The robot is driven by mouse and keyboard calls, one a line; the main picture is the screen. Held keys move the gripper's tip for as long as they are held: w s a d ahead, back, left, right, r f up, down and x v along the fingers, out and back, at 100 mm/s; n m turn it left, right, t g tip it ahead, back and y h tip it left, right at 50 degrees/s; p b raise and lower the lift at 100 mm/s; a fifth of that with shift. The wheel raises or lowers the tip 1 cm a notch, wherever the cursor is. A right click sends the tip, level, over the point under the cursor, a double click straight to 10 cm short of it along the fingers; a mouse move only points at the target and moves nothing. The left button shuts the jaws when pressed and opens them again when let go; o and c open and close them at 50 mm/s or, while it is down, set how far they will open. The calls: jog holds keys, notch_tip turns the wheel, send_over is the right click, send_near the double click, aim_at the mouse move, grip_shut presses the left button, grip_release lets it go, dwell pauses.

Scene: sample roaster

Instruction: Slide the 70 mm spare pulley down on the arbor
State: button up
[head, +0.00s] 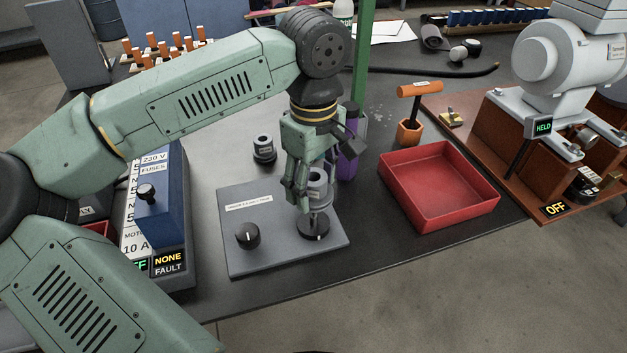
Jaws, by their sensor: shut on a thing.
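My gripper (303,197) points straight down over the grey arbor plate (283,250). It is shut on a light grey pulley (318,188) with a dark label, which shows to the right of the fingers. The pulley is above a black round base (314,228) on the plate, with a gap between them. A thin upright shows below the pulley, but I cannot tell whether the pulley is around it or just over it. The fingers hide part of the pulley. A similar grey pulley (263,145) stands on a dark foot behind the plate.
A black knob (247,237) stands on the plate's left part. A blue fuse box (163,205) is left, a red tray (437,185) right. A purple object (348,160) and green post (362,60) stand close behind my gripper. An orange-handled tool (411,115) stands behind the tray.

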aim_at(313, 222)
jog(key=shift+f, duration=0.2)
jog(key=shift+f+b, duration=3.1)
jog(key=shift+f, duration=0.3)
jog(key=o, duration=1.5)
jog(key=shift+r, duration=0.1)
notch_tip(313, 222, up, 12)
jog(key=shift+r, duration=0.1)
jog(key=shift+s, duration=0.1)
